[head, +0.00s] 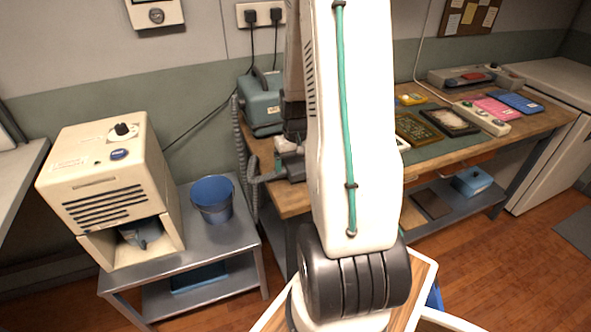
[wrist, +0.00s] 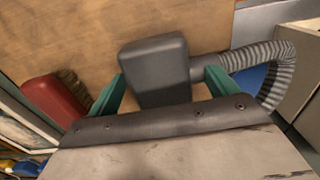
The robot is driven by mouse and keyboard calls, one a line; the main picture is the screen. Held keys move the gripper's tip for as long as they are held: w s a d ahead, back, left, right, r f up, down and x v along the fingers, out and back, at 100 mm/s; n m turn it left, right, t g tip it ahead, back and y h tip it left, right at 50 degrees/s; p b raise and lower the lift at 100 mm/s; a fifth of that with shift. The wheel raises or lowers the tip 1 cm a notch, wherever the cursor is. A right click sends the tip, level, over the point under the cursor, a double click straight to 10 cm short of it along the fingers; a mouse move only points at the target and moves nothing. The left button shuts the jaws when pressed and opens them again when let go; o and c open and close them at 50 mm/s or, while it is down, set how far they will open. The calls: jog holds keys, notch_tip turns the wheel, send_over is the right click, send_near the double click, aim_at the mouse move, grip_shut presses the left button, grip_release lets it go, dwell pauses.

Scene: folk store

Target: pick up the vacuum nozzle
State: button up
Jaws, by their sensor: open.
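The vacuum nozzle (wrist: 155,68) is a dark grey block at the end of a ribbed grey hose (wrist: 262,58), lying on the wooden bench top (wrist: 85,30). My gripper (wrist: 163,84) is open in the wrist view, with one teal finger on each side of the nozzle. Whether the fingers touch it I cannot tell. In the head view my arm hides much of the gripper and nozzle, while the hose (head: 239,150) hangs at the bench's left end beside a blue-grey machine (head: 261,101).
A red brush (wrist: 54,101) lies close left of the nozzle in the wrist view. Circuit boards (head: 418,129) and a power strip (head: 482,117) lie farther right on the bench. A blue bucket (head: 212,199) and a beige machine (head: 105,175) stand on a metal table at left.

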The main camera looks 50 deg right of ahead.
jog(key=c, duration=1.2)
jog(key=shift+r, duration=0.1)
